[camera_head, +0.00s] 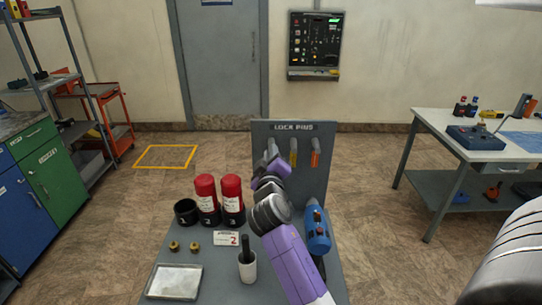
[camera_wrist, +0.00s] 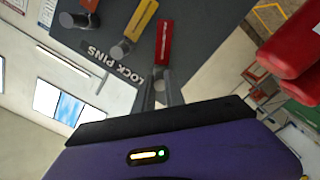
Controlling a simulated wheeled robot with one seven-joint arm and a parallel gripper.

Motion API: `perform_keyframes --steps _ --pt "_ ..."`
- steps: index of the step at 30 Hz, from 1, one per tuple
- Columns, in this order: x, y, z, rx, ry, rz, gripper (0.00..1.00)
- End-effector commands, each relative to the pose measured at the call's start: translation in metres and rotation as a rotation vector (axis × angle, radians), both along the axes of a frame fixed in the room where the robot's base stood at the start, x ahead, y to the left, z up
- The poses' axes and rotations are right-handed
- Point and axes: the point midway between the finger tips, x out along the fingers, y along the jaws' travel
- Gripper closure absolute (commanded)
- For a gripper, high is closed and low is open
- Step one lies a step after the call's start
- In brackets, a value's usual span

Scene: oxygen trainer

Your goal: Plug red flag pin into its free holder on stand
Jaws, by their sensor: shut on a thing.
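The stand is an upright grey board (camera_head: 262,140) labelled LOCK PINS. My gripper (camera_head: 272,151) is at the left of its row of pins, close to the board face. In the wrist view my gripper (camera_wrist: 160,84) is shut at the head of the red flag pin, whose red flag (camera_wrist: 165,42) hangs away from the label side. In the head view my gripper and arm hide this pin. A yellow flag pin (camera_head: 293,150) and an orange flag pin (camera_head: 315,154) sit on the board to the right. I cannot tell how deep the red pin's tip is.
A blue device (camera_head: 317,232) is right of my arm.

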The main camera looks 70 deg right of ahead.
Motion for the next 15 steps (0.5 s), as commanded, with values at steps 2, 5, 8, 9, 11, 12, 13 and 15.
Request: perform_keyframes --steps 2,5,8,9,11,12,13,15 --pt "0.0011 -0.0014 0.0008 -0.002 -0.002 0.001 1.00" --pt "0.0019 -0.0029 0.0009 -0.002 -0.002 0.001 1.00" --pt "0.0026 -0.0046 0.0011 -0.002 -0.002 0.002 1.00" --pt "0.0028 -0.0052 0.0011 -0.002 -0.002 0.002 1.00" --pt "0.0032 -0.0061 0.0011 -0.002 -0.002 0.002 1.00" --pt "0.0035 -0.0068 0.0011 -0.002 -0.002 0.002 1.00" --pt "0.0037 -0.0072 0.0011 -0.002 -0.002 0.002 1.00" --pt "0.0042 -0.0084 0.0011 -0.002 -0.002 0.001 1.00"
